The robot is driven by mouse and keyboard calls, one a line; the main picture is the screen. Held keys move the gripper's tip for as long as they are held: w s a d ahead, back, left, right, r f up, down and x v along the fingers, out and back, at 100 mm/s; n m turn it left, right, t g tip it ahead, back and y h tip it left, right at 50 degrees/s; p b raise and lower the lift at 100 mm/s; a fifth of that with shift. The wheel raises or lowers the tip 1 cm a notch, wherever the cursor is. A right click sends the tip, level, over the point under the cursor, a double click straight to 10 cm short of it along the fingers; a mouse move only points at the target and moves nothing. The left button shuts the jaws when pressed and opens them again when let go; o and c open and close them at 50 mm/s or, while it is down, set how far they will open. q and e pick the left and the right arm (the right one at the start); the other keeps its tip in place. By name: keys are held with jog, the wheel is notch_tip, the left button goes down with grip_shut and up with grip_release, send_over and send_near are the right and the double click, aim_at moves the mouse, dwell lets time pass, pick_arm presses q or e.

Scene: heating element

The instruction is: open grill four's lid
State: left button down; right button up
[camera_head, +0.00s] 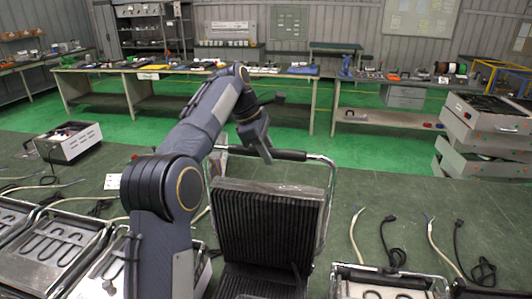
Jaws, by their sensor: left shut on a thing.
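A grill stands in the middle of the near table, its ribbed black lid (262,225) raised and its inner face turned toward me. The dark lower plate (255,284) shows below it at the bottom edge. A chrome frame with a black handle bar (290,155) rises above the lid's top. My left arm reaches up from the bottom, and my left gripper (265,153) is shut on the handle bar near its left end. My arm hides the left side of the grill. No number shows to tell which grill this is. My right gripper is not in view.
Open units with heating elements (50,250) stand at the left, and another unit (385,286) is at the bottom right. Loose cables (392,250) lie on the green table. A metal box (68,142) is at the left. Stacked grey cases (485,135) stand at the right. Workbenches are behind.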

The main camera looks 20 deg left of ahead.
pick_arm(q)
jog(key=shift+a+f, duration=0.15)
jog(key=shift+f, duration=0.15)
jog(key=c, duration=1.4)
grip_release()
jog(key=shift+w, duration=0.1)
jog(key=shift+o, duration=1.4)
jog(key=shift+w+a, duration=0.1)
jog(key=shift+w, duration=0.05)
jog(key=shift+r, duration=0.15)
jog(key=shift+s+a+r, duration=0.1)
jog(key=shift+s+r, duration=0.1)
jog(key=shift+r, duration=0.3)
jog(key=v, duration=0.6)
jog(key=shift+s+a+r, duration=0.1)
jog(key=shift+s+r, duration=0.05)
jog(key=shift+r, duration=0.05)
jog(key=shift+s+r, duration=0.1)
